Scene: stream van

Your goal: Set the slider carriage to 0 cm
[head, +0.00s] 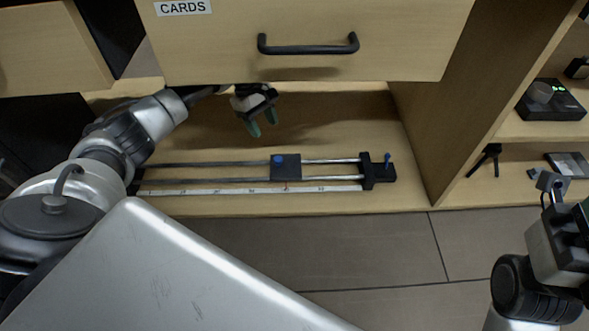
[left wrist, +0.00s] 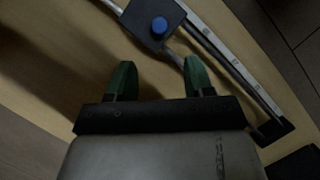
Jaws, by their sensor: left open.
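The slider is two parallel metal rails (head: 215,164) lying on a low wooden shelf, with a white scale strip (head: 230,189) along the near side. The dark carriage (head: 285,170) with a blue knob (head: 278,159) sits on the rails right of their middle. A black end block (head: 377,172) closes the right end. My left gripper (head: 263,130) is open and empty, with green fingertips, above and behind the carriage. In the left wrist view, the carriage (left wrist: 152,22) and its blue knob (left wrist: 160,25) lie just beyond the open fingers (left wrist: 157,80), not between them. The exact scale reading is too small to tell.
A wooden drawer labelled CARDS (head: 310,35) with a black handle hangs above the slider. A wooden side panel (head: 440,110) stands to the right. Further right, shelves hold a black device (head: 550,100) and a small tripod (head: 486,158). My right arm shows at the lower right.

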